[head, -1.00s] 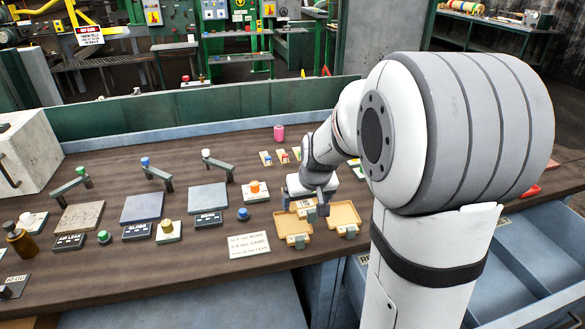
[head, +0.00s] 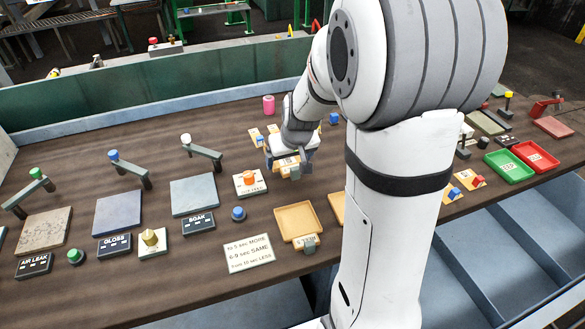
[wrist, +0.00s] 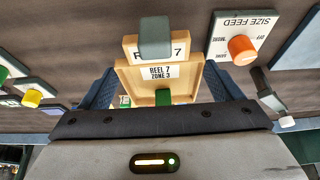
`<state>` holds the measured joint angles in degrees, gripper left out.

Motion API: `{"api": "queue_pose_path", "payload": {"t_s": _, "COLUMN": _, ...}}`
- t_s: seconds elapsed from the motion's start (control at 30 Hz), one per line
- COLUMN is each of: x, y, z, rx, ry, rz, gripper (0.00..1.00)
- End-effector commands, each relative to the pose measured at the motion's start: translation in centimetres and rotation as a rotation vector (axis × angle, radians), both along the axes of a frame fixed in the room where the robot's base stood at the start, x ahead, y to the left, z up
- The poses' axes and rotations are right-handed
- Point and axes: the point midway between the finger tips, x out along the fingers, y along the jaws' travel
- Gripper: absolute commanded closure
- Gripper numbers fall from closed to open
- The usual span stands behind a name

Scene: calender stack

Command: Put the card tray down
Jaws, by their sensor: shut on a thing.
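A tan card tray (wrist: 128,76) with a label reading "REEL 7 ZONE 3" sits between my two blue fingers in the wrist view. A grey block stands on its labelled tab at the top of that view. My gripper (wrist: 158,95) is shut on this tray. In the head view my gripper (head: 289,163) is over the back middle of the bench, right of the orange-knobbed size feed plate (head: 239,191). The tray is mostly hidden there by my gripper. I cannot tell whether it touches the bench.
Another tan tray (head: 298,221) lies on the brown bench (head: 110,175), with a further one (head: 336,207) partly behind my arm. A pink cylinder (head: 268,104) stands behind my gripper. A written sign (head: 249,254) lies in front.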

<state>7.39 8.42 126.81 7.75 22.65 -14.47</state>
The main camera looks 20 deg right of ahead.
Motion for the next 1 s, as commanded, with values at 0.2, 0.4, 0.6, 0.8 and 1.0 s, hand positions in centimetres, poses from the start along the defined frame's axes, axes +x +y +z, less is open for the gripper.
{"api": "queue_pose_path", "payload": {"t_s": 0.2, "x": 0.0, "y": -0.2, "z": -2.4, "rx": 0.0, "ry": 0.002, "rz": -0.005, "gripper": 0.37}}
{"api": "queue_pose_path", "payload": {"t_s": 0.4, "x": -0.1, "y": -0.3, "z": -5.0, "rx": 0.001, "ry": 0.002, "rz": -0.007, "gripper": 0.37}}
{"api": "queue_pose_path", "payload": {"t_s": 0.6, "x": 0.0, "y": -0.4, "z": -5.3, "rx": 0.0, "ry": -0.002, "rz": -0.008, "gripper": 0.37}}
{"api": "queue_pose_path", "payload": {"t_s": 0.8, "x": 0.0, "y": -0.4, "z": -5.6, "rx": -0.001, "ry": -0.001, "rz": -0.009, "gripper": 0.37}}
{"api": "queue_pose_path", "payload": {"t_s": 1.0, "x": -0.1, "y": -0.4, "z": -5.5, "rx": -0.001, "ry": 0.0, "rz": -0.009, "gripper": 0.0}}
